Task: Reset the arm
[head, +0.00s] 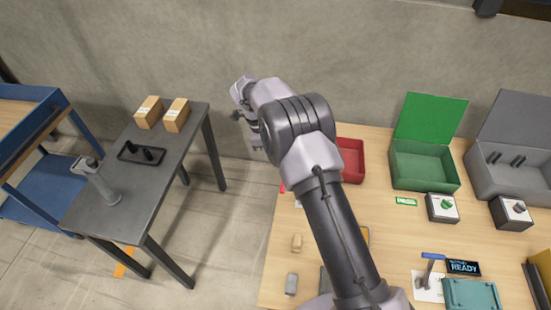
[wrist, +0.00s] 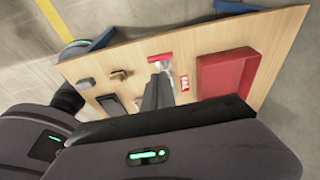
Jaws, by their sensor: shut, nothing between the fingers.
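My arm (head: 335,220) rises from the bottom of the head view, bends at an elbow above the wooden table (head: 280,250), and reaches left over its back left corner. In the wrist view my gripper (wrist: 159,88) has its dark fingers together, with nothing between them. They show in front of the table, near a red-and-white label and left of the red open box (wrist: 228,72). In the head view the fingers are mostly hidden by the wrist.
Small blocks (head: 297,243) lie at the table's left. A dark side table (head: 150,170) with two cartons (head: 176,115) stands left, across a floor gap.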

